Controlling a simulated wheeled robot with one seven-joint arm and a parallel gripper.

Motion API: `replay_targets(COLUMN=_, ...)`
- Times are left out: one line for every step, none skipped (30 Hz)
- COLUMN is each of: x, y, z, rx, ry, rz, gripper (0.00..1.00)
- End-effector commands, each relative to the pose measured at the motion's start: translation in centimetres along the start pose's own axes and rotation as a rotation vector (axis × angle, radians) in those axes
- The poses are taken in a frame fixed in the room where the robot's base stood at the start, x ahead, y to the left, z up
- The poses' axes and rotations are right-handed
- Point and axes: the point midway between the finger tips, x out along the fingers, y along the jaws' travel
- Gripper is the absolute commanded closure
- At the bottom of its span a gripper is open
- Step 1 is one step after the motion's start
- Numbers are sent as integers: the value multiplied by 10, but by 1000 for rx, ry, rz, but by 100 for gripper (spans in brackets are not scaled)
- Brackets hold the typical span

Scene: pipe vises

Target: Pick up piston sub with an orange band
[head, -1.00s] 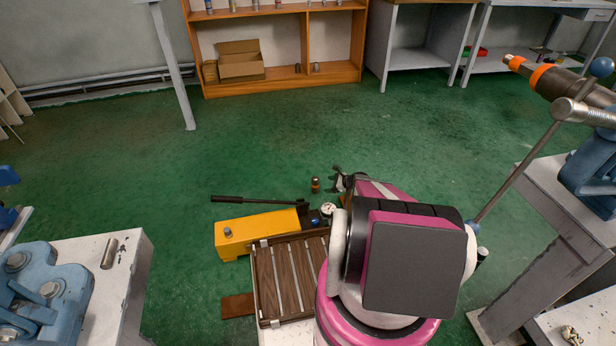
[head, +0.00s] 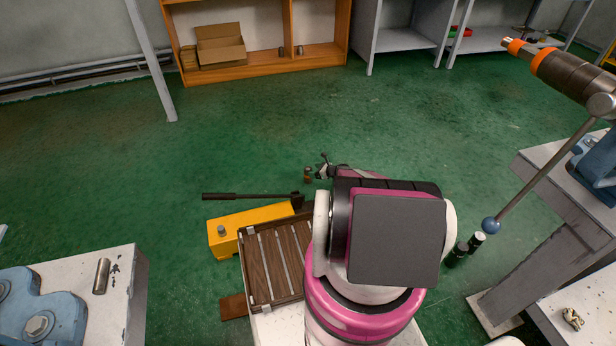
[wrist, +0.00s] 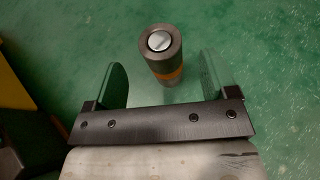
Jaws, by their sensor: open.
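The piston sub (wrist: 162,55) is a dark metal cylinder with an orange band and a bright round top. It stands upright on the green floor. In the wrist view it sits between the tips of my gripper's fingers (wrist: 163,76), with a gap on each side. My gripper is open and empty. In the head view the piston sub (head: 308,174) looks small, just left of my gripper (head: 325,167). My arm hides much of the floor to the right of it.
A bench with a blue vise (head: 62,300) stands at left. Dark cylinders (head: 465,248) stand at right. The floor beyond is clear.

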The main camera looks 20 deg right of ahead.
Motion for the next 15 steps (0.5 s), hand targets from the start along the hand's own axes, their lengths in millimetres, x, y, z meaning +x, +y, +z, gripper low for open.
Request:
replay_targets(x=3, y=0, z=0, rx=0, ry=0, rz=0, gripper=21)
replay_targets(x=5, y=-1, z=0, rx=0, ry=0, rz=0, gripper=21)
replay_targets(x=9, y=-1, z=1, rx=0, ry=0, rz=0, gripper=21)
replay_targets(x=12, y=-1, z=1, rx=-1, ry=0, rz=1, gripper=21)
replay_targets(x=16, y=-1, z=2, rx=-1, ry=1, rz=1, gripper=21)
replay_targets(x=22, y=-2, z=2, rx=-1, ry=1, rz=1, gripper=21)
replay_targets(x=27, y=-2, z=3, rx=-2, ry=1, rz=1, gripper=21)
replay_targets(x=31, y=-2, z=3, rx=-2, ry=1, rz=1, gripper=21)
replay_targets(x=37, y=-2, z=3, rx=-1, ry=1, rz=2, gripper=21)
replay_targets(x=41, y=-2, z=3, rx=-1, ry=1, rz=2, gripper=21)
replay_targets(x=45, y=-2, z=3, rx=-1, ry=1, rz=2, gripper=21)
replay_targets(x=48, y=-2, z=3, rx=-1, ry=1, rz=1, gripper=21)
replay_targets(x=50, y=-2, z=3, rx=-1, ry=1, rz=1, gripper=21)
replay_targets(x=51, y=-2, z=3, rx=-1, ry=0, rz=1, gripper=21)
replay_targets(x=52, y=-1, z=4, rx=-1, ry=1, rz=0, gripper=21)
